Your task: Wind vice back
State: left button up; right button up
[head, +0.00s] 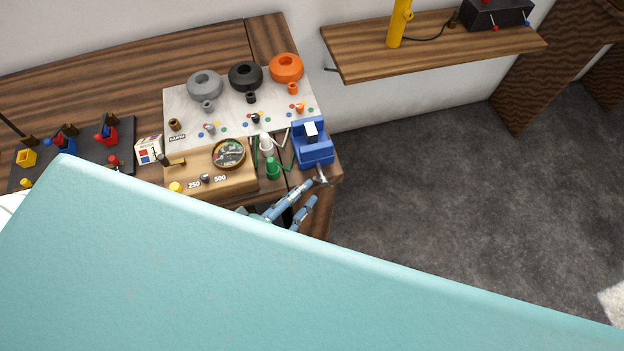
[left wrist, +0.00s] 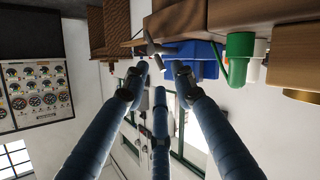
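The blue vice (head: 313,150) is fixed at the right end of the wooden bench. Its metal handle (head: 322,177) sticks out at the front. My left gripper (head: 310,191) is just in front of and below the handle, with fingers pointing towards it. In the left wrist view the blue vice (left wrist: 190,52) lies beyond the fingertips. The metal handle (left wrist: 150,45) shows just past the fingers of my left gripper (left wrist: 160,72), which are spread apart with nothing gripped between them. Whether a fingertip touches the handle cannot be told. My right gripper is out of view.
Left of the vice are green (head: 273,170) and white (head: 266,142) bottle-like pieces and a wooden meter box (head: 210,171). Grey, black and orange rings (head: 286,67) stand behind. A wall shelf (head: 430,48) is at the right. My teal body part blocks the lower view.

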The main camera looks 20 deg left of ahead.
aim_at(321, 174)
pick_arm(q)
jog(key=shift+p+x, duration=0.4)
jog(key=shift+x, duration=1.95)
jog(key=shift+d, duration=0.1)
jog(key=shift+c, duration=0.2)
grip_shut()
